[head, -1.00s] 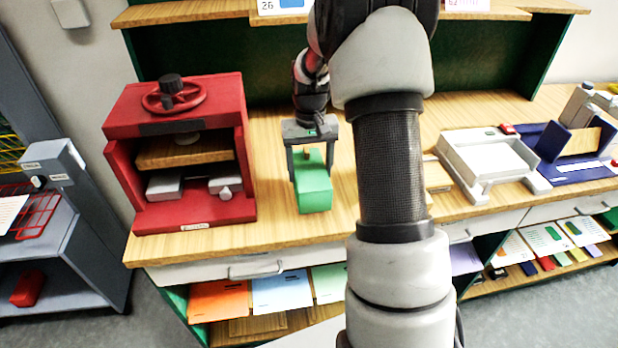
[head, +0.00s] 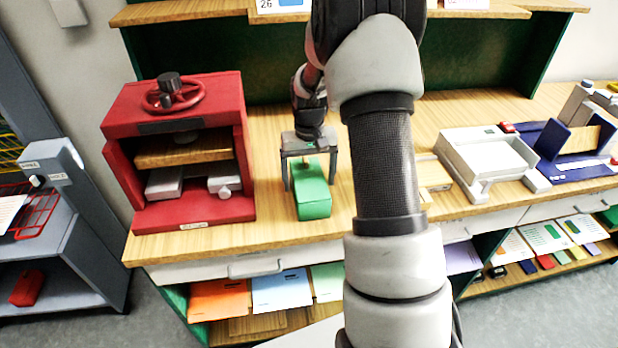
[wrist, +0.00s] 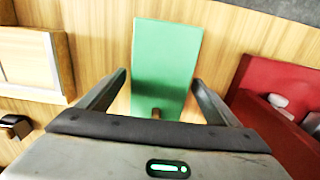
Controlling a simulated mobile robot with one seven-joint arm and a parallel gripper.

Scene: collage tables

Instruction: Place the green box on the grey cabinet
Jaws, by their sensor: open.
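The green box (head: 313,201) lies on the wooden tabletop, right of the red press. In the wrist view the green box (wrist: 167,55) extends away from me between the two fingers. My gripper (head: 309,184) is open and straddles the box, one finger on each side. In the wrist view gaps show between the box and both fingers of my gripper (wrist: 160,78). A grey cabinet (head: 78,262) stands on the floor at the far left, apart from the table.
The red press (head: 190,217) with a handwheel stands left of the box. A white tray device (head: 487,165) and a blue device (head: 570,172) stand to the right, beyond my arm. A red wire basket (head: 45,202) and a red object (head: 28,287) are at the grey cabinet.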

